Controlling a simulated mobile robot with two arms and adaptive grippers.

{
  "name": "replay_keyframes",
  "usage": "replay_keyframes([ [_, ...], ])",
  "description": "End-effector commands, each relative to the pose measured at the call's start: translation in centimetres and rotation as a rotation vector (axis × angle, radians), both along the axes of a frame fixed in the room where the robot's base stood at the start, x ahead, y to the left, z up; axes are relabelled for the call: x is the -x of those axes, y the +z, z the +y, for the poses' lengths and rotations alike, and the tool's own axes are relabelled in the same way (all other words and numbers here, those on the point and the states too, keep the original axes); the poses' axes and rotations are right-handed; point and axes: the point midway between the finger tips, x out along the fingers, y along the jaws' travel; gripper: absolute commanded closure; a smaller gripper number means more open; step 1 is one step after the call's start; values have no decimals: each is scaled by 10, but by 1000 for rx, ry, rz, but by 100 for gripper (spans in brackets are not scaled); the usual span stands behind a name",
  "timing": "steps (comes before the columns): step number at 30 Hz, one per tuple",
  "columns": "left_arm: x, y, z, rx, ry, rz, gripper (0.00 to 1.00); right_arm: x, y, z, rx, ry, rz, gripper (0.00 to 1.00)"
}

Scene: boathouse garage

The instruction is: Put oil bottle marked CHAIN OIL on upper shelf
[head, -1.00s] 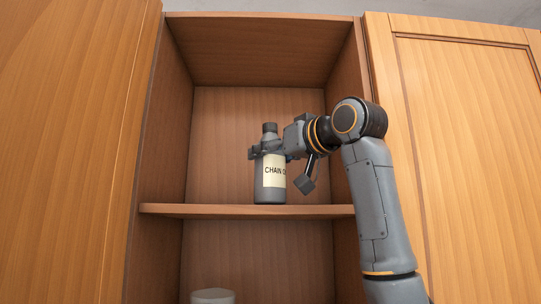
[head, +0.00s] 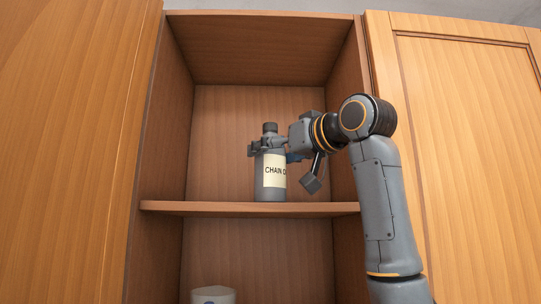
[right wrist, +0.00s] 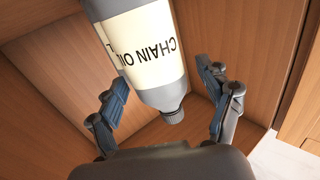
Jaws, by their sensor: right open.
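The grey oil bottle (head: 271,189) with a cream label reading CHAIN O and a dark cap stands upright on the upper shelf (head: 230,208). My right gripper (head: 262,150) is at the bottle's upper part, with its fingers open on either side. In the right wrist view the bottle (right wrist: 143,55) lies between the spread fingers of the gripper (right wrist: 165,105), and a gap shows on the right side. The label there reads CHAIN OIL, upside down. My left gripper is not in view.
The shelf is inside an open wooden cabinet with side walls close by. A whitish container (head: 213,295) stands below in the lower compartment. A closed door (head: 470,150) is on the right. The shelf has free room left of the bottle.

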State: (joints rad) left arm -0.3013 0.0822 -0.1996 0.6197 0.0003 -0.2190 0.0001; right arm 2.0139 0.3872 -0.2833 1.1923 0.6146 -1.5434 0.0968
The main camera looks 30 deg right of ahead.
Motion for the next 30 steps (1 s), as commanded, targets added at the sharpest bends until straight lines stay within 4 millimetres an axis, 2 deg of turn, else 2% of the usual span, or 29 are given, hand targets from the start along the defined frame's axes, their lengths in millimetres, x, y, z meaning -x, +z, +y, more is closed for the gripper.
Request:
replay_keyframes([
  [9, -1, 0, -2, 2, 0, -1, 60, 67, 1, -11, 1, -1, -6, 21],
  [15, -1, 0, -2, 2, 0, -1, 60, 96, 1, -15, 0, -1, -4, 21],
  [20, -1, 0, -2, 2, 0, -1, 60, 104, 1, -16, 1, 0, -3, 21],
  [30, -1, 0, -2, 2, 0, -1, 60, 104, 1, -16, 1, -1, -3, 21],
])
